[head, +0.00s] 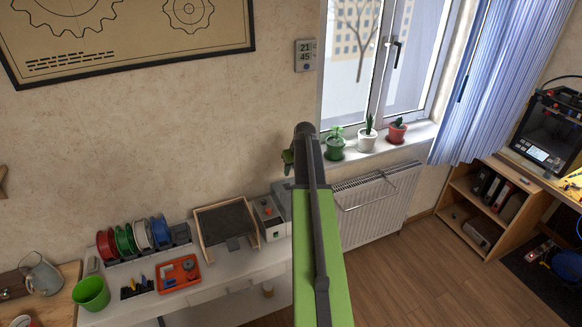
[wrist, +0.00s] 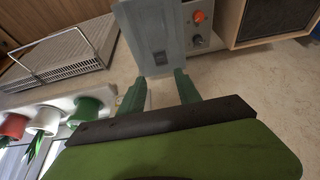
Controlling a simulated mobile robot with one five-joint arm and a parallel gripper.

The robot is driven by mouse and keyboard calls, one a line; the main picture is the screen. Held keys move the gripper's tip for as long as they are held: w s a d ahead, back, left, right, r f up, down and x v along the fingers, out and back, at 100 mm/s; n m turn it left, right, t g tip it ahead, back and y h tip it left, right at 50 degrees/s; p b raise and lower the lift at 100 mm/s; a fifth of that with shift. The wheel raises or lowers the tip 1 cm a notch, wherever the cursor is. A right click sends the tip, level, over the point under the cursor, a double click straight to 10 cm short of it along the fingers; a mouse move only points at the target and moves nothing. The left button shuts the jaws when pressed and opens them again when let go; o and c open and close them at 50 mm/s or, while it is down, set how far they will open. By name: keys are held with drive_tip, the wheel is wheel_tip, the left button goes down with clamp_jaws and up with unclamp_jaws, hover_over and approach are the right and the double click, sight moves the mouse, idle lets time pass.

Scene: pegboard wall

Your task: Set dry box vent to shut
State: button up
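A grey-blue box (wrist: 150,22), which may be the dry box, shows at the top of the wrist view. A small dark panel (wrist: 160,57) sits on its face; I cannot tell whether this is the vent or how it is set. In the head view part of the box (head: 281,190) shows left of my arm, which hides the rest. My gripper (wrist: 160,88) has its two green fingers apart with nothing between them. Its fingertips appear near the panel's lower end in the picture; contact cannot be told. In the head view only a green part of it shows by the arm's far end.
An orange-red knob (wrist: 198,17) is on a unit beside the box. A wooden-framed dark panel (head: 226,222) stands left of it on the white bench. Potted plants (head: 367,140) line the windowsill, above a white radiator (head: 376,205).

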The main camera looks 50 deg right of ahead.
drive_tip(key=p+v, duration=0.3)
drive_tip(key=v, duration=0.3)
drive_tip(key=shift+p, duration=0.4)
